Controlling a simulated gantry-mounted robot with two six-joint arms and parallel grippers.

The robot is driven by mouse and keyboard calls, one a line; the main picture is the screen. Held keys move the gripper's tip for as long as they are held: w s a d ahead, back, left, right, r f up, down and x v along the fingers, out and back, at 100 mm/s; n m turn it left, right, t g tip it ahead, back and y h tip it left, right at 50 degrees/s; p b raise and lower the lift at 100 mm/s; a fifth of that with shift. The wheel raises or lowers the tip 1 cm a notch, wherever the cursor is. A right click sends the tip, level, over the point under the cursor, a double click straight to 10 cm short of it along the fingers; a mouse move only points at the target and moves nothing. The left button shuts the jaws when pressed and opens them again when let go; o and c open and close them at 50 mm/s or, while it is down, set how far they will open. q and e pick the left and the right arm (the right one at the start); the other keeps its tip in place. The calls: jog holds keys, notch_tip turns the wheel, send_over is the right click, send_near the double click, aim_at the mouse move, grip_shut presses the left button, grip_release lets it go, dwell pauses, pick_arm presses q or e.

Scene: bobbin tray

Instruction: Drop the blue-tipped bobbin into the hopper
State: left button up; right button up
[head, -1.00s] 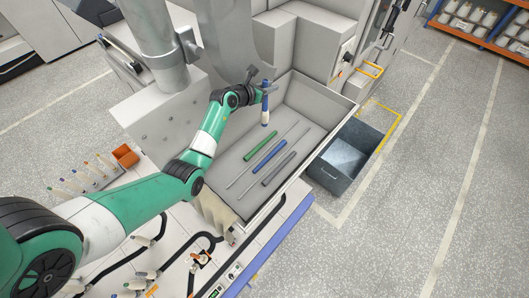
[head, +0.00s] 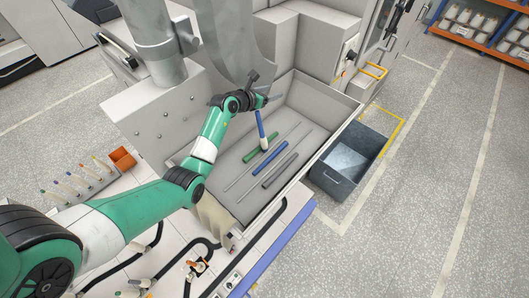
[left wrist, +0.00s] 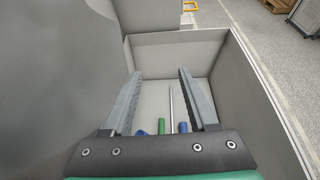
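The blue-tipped bobbin (head: 262,130) is blue above and whitish at its lower end. It is inside the grey hopper (head: 329,97), tilted, below my left gripper and apart from its fingers. Whether its lower end touches the hopper floor I cannot tell. My left gripper (head: 267,98) is over the hopper. In the left wrist view its two fingers (left wrist: 158,72) are spread wide with nothing gripped between them. Blue ends (left wrist: 143,133) show low in that view; which belongs to the bobbin is unclear. My right gripper is not in view.
On the hopper floor lie a green tube (head: 254,154), a blue tube (head: 270,157), a dark grey tube (head: 280,170) and thin rods. A dark empty bin (head: 341,180) stands on the floor to the right. Several bobbins stand on a rack (head: 78,183) at left, beside an orange box (head: 122,159).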

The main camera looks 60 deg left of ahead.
pick_arm(q)
jog(key=p+v, duration=0.2)
jog(key=v, duration=0.9)
jog(key=shift+s+r, duration=0.2)
jog(key=shift+s, duration=0.05)
jog(key=shift+d, duration=0.15)
